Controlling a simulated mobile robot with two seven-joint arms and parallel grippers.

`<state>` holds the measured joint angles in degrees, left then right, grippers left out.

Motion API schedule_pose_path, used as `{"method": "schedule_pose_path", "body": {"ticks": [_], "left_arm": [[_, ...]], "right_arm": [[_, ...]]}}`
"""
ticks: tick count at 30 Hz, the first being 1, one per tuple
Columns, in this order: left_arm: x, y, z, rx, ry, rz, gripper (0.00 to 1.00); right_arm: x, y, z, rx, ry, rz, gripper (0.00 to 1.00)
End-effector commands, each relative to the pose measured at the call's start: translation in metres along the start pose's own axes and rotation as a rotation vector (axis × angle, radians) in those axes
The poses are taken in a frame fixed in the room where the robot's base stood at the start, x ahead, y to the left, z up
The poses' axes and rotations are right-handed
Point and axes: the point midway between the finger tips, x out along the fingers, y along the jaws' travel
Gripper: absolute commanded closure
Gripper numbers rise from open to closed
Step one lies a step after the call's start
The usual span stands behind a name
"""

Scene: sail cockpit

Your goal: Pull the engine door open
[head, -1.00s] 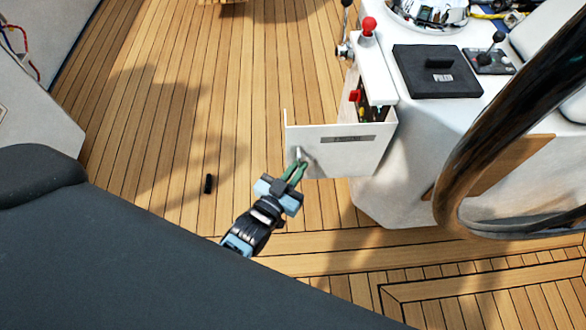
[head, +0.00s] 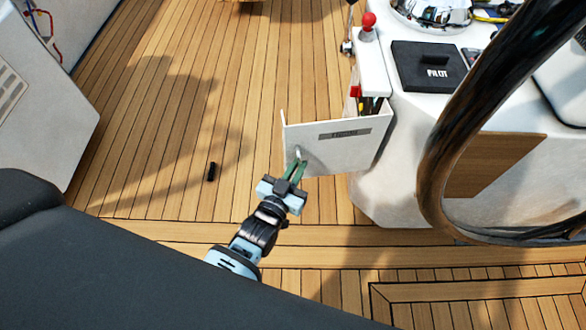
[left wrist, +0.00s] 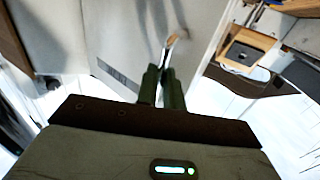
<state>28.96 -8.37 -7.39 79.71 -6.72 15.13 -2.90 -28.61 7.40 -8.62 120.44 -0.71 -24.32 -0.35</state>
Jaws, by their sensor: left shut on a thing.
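The engine door (head: 340,145) is a white panel with a grey label strip, standing swung out from the white console in the head view. Its inner side and red parts inside the opening show behind it. My left gripper (head: 297,172) is at the door's left part, with its green fingers shut on the small metal door handle (head: 298,154). In the left wrist view, the green fingers (left wrist: 161,88) close on the handle (left wrist: 168,50) in front of the pale door panel (left wrist: 120,40). My right gripper is not in view.
A large dark steering wheel (head: 437,150) stands at the right. The console (head: 390,200) has a red-knobbed lever (head: 368,20) and a black box (head: 428,66) on top. A small black object (head: 211,171) lies on the wooden deck.

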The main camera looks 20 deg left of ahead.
Motion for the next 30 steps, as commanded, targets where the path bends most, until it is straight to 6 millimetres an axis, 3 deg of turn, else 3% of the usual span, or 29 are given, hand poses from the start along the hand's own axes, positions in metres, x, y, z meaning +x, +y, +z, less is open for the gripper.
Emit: {"method": "schedule_pose_path", "body": {"ticks": [1, 20, 21, 25, 30], "left_arm": [[0.0056, 0.0103, -0.0065, -0.001, 0.011, 0.014, 1.0], [0.0076, 0.0116, -0.0071, -0.001, 0.012, 0.013, 1.0], [0.0076, 0.0116, -0.0071, -0.001, 0.012, 0.013, 0.86], [0.0072, 0.0107, -0.0067, -0.001, 0.012, 0.012, 0.7], [0.0065, 0.0087, -0.006, -0.001, 0.011, 0.009, 0.7]], "right_arm": [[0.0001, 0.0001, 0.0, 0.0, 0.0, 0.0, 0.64], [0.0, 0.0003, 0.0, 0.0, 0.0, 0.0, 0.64], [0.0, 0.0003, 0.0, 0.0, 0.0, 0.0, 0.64], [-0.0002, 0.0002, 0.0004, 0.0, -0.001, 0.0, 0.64], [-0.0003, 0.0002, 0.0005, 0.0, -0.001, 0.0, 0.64]]}}
